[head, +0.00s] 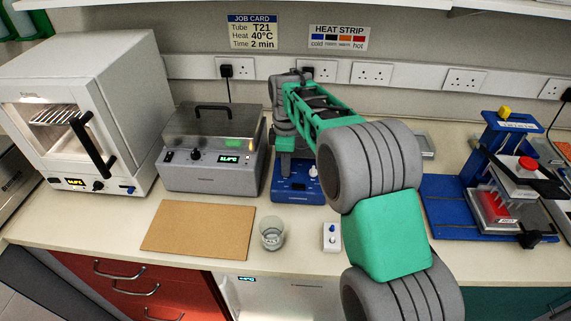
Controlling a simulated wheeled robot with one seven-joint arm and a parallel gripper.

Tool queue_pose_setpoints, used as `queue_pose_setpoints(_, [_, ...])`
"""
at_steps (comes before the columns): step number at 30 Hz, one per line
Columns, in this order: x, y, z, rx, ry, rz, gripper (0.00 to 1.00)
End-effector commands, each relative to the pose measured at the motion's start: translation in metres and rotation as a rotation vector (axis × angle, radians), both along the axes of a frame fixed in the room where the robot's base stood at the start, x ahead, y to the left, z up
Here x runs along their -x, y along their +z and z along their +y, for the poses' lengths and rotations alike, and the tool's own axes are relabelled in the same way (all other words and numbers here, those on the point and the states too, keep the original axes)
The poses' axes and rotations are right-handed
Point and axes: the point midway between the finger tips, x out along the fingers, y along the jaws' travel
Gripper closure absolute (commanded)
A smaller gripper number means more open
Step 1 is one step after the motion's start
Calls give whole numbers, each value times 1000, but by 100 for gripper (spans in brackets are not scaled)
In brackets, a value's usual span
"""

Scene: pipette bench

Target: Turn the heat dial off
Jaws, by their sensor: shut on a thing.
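A blue bench unit (291,197) with a small display on its front stands at the back middle of the bench. A white knob (313,171) shows on its right side. My gripper (286,174) points down onto the left part of this unit, left of the white knob. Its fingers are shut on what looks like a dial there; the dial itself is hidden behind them. My arm hides the unit's right and back parts. I cannot read any dial marking from this view.
A grey lidded unit (213,178) with a lit display stands close on the left, and a white oven (130,75) beyond it. A glass beaker (272,234), a brown board (199,230) and a small white switch box (332,237) lie in front. A blue stand (450,205) is at right.

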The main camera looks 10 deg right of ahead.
Motion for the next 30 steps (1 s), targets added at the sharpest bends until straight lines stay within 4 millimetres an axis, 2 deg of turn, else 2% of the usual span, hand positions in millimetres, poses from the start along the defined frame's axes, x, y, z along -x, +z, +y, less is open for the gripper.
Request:
queue_pose_setpoints(12, [-1, 2, 0, -1, 7, -6, 100])
queue_pose_setpoints(13, [-1, 2, 0, -1, 7, -6, 76])
queue_pose_setpoints(18, [-1, 1, 0, 0, 7, -4, 62])
queue_pose_setpoints(21, [-1, 1, 0, 0, 6, -3, 55])
queue_pose_setpoints(30, [-1, 6, 0, 0, 6, -4, 55])
